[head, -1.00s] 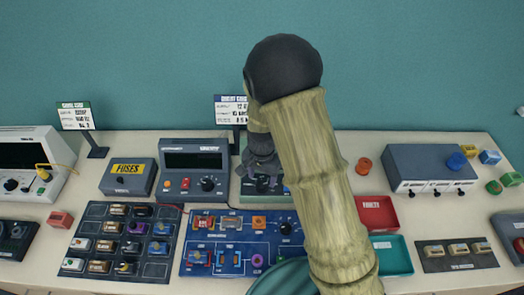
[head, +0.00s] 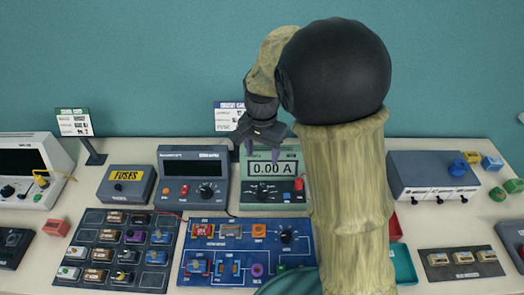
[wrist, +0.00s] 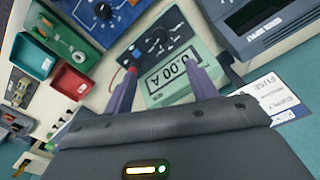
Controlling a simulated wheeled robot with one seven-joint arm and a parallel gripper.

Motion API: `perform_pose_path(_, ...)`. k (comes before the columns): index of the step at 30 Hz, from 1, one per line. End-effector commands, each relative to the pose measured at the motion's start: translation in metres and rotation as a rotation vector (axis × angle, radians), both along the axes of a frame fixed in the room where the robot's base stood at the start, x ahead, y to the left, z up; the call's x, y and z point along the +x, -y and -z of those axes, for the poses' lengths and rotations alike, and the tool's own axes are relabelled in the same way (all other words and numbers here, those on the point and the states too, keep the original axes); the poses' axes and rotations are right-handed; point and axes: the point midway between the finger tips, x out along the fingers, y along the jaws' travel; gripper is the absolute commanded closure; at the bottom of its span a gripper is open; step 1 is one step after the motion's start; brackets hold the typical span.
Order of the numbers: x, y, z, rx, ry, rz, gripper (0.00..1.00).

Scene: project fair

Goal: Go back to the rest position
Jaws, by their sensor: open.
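My gripper (head: 265,148) is raised in front of the green-faced meter (head: 290,168), whose display reads 0.00 A. In the wrist view my gripper (wrist: 160,80) has its two purple fingers apart, with nothing between them. The meter (wrist: 180,95) shows beyond the fingers, tilted in the picture. My arm covers part of the bench to the right of the meter in the head view.
The blue circuit board (head: 215,270), a grey meter (head: 193,165), the FUSES box (head: 126,183) and a dark tray of parts (head: 98,222) stand on the bench. The wall behind is clear.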

Motion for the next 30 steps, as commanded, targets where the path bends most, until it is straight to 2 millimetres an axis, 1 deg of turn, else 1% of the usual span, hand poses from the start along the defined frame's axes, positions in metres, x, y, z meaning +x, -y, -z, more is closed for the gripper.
perform_pose_path(11, 0.0, 0.001, 0.001, 0.001, 0.0, -0.002, 0.43)
perform_pose_path(14, -0.005, 0.01, 0.001, 0.006, 0.01, -0.019, 0.43)
perform_pose_path(16, -0.011, 0.024, 0.001, 0.012, 0.022, -0.047, 0.43)
perform_pose_path(20, -0.034, 0.06, 0.004, 0.019, 0.068, -0.141, 0.43)
perform_pose_path(21, -0.044, 0.072, 0.005, 0.019, 0.086, -0.178, 0.43)
perform_pose_path(23, -0.059, 0.088, 0.007, 0.013, 0.115, -0.238, 0.43)
perform_pose_path(24, -0.07, 0.098, 0.009, 0.007, 0.134, -0.279, 0.43)
perform_pose_path(27, -0.096, 0.118, 0.013, -0.017, 0.179, -0.378, 0.43)
perform_pose_path(30, -0.115, 0.13, 0.016, -0.042, 0.21, -0.453, 0.43)
